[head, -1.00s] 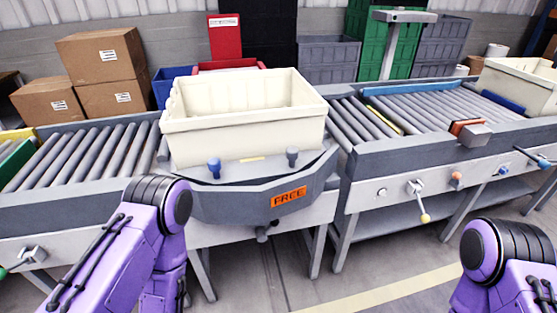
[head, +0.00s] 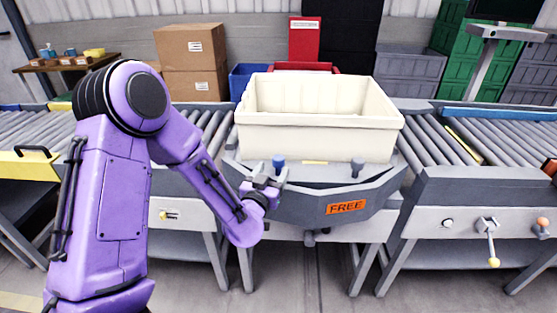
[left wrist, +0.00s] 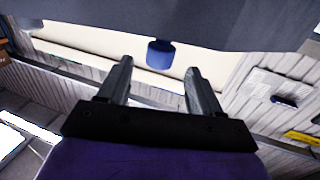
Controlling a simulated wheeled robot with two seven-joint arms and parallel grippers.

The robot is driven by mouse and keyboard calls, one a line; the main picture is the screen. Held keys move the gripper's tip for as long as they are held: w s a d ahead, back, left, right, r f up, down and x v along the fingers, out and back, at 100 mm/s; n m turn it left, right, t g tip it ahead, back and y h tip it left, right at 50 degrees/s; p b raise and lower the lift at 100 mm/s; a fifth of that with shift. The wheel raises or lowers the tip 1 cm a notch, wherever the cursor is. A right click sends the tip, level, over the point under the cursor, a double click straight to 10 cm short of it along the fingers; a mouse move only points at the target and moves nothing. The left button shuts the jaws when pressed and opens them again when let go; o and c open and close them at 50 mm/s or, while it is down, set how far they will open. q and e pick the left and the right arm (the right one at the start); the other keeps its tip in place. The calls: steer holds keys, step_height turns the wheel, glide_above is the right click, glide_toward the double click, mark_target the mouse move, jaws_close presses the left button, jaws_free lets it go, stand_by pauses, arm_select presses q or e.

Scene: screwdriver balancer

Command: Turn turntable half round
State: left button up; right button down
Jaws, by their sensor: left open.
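The turntable (head: 300,205) is a grey platform with an angled front and an orange "FREE" label (head: 346,207). A cream tote (head: 318,138) sits on it. A blue knob (head: 278,163) stands at its front left and a grey-blue knob (head: 357,166) at its front right. My left gripper (head: 268,180) is open just below and left of the blue knob in the head view. In the left wrist view my left gripper (left wrist: 160,85) has its fingers apart, with the blue knob (left wrist: 160,54) beyond and between the tips. It holds nothing. My right gripper is not in view.
Roller conveyors (head: 480,145) flank the turntable on the right and left. A yellow plate (head: 28,165) with a black handle is at the far left. A lever with a yellow ball (head: 493,262) hangs on the right frame. Cardboard boxes (head: 192,45) stand behind.

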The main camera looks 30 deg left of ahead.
mark_target(277, 165)
arm_select(q)
steer(key=x, duration=0.6)
steer(key=shift+s+p, duration=0.1)
steer(key=shift+p, duration=0.2)
jaws_close()
steer(key=shift+d, duration=0.1)
